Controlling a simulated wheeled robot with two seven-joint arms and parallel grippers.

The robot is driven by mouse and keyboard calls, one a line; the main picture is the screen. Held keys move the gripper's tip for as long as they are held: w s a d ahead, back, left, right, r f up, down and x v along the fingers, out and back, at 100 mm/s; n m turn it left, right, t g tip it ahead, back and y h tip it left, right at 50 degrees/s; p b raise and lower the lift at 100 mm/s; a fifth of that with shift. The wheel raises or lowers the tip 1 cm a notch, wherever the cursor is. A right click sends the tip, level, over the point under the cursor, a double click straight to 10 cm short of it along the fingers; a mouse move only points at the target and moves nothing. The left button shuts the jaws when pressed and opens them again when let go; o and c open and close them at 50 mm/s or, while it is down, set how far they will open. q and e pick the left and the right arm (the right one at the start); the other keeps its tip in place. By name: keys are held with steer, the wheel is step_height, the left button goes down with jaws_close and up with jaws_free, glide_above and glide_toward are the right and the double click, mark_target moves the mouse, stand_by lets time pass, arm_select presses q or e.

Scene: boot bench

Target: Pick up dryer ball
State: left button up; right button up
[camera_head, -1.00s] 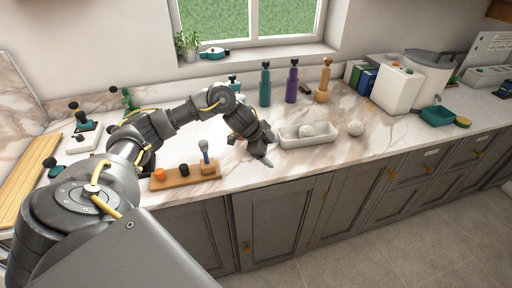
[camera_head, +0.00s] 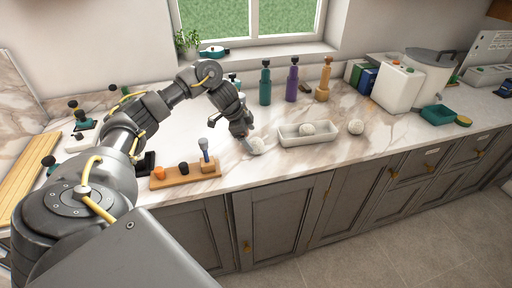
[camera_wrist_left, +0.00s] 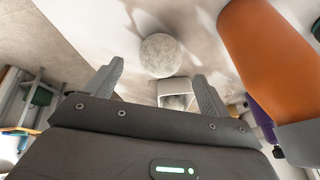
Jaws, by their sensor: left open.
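Three pale, round balls that look like dryer balls are on the marble counter. One ball (camera_head: 256,145) lies left of the white tray, one (camera_head: 307,129) sits in the tray (camera_head: 306,141), and one (camera_head: 356,127) lies to its right. My left gripper (camera_head: 247,142) is right beside the left ball, pointing down; contact is unclear in the head view. In the left wrist view, the open fingers (camera_wrist_left: 157,85) have nothing between them, and a pale ball (camera_wrist_left: 160,55) shows just beyond the fingertips. My right gripper is not in view.
A wooden rack (camera_head: 186,175) with small knobs stands left of the gripper near the front edge. Teal (camera_head: 265,84), purple (camera_head: 292,82) and tan (camera_head: 324,82) bottles stand behind the tray. A teal dish (camera_head: 438,115) is at the right.

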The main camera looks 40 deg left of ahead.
mark_target(253, 140)
arm_select(q)
steer(key=shift+d+f, duration=0.1)
steer(key=shift+f, duration=0.1)
steer(key=p+x, duration=0.1)
steer(key=x, duration=0.2)
steer(key=shift+w+f+p, duration=0.2)
steer(key=shift+f+p, duration=0.15)
steer(key=shift+p, duration=0.05)
steer(key=shift+w+f, duration=0.2)
steer(key=shift+f, duration=0.25)
steer(key=c, duration=0.9)
steer(key=shift+c, duration=0.9)
